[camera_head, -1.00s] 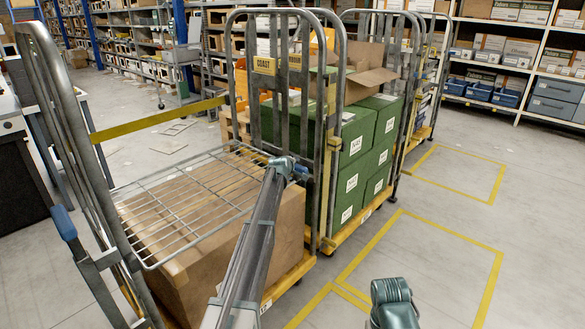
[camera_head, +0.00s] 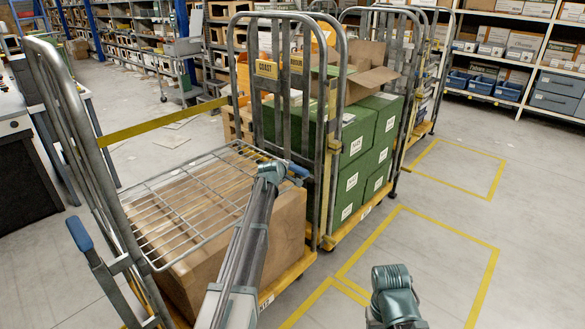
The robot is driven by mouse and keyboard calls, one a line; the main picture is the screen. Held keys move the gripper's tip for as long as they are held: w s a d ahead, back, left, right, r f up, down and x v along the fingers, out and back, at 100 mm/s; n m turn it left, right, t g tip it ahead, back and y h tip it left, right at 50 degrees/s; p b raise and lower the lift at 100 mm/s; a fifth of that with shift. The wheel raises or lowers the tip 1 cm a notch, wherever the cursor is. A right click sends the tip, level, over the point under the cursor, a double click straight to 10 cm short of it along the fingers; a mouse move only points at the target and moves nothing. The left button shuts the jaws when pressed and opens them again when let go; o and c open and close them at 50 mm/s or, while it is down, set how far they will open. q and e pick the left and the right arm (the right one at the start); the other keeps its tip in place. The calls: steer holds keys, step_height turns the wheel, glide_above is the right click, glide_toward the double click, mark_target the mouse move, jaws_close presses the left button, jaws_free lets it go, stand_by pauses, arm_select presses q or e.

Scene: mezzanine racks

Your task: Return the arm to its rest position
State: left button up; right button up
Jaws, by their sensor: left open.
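My left arm reaches up from the bottom middle to my left gripper (camera_head: 288,178), which is by the right upright of the near roll cage (camera_head: 336,130). The gripper is open with nothing seen in it. Its fingers are small and partly hidden behind my wrist. A blue handle (camera_head: 299,169) shows just beyond it; whether they touch I cannot tell. Part of my right arm shows at the bottom right, but its gripper is out of view.
The cage's wire shelf (camera_head: 185,200) lies over a large brown carton (camera_head: 285,222). A yellow bar (camera_head: 160,122) crosses the cage. Another cage behind holds green boxes (camera_head: 352,178). Yellow-marked floor (camera_head: 430,265) at the right is clear.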

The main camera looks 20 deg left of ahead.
arm_select(q)
steer(key=s+d+f+m+g+h, duration=0.1)
steer(key=s+d+f+m+g, duration=0.15)
steer(key=s+d, duration=0.45)
steer(key=s+d+f+m+g+h, duration=0.15)
steer(key=s+d+m, duration=0.25)
steer(key=d, duration=0.4)
steer(key=s+d+f+m+g, duration=0.2)
steer(key=s+d+m, duration=0.15)
steer(key=s, duration=0.45)
steer(key=s+d+f+m+g+y, duration=0.1)
steer(key=s+d+f+m, duration=0.1)
steer(key=s+d, duration=0.45)
steer(key=s+d+f+m+g, duration=0.2)
steer(key=s+d+m, duration=0.1)
steer(key=s, duration=0.6)
steer(key=s+d+m+g+y, duration=0.25)
steer(key=s+m, duration=0.25)
steer(key=s, duration=0.9)
step_height(320, 180, up, 13)
steer(key=p, duration=1.3)
steer(key=shift+w+a+r+h+p, duration=0.2)
steer(key=shift+w+a+h+p, duration=0.1)
steer(key=shift+a+h+p, duration=0.1)
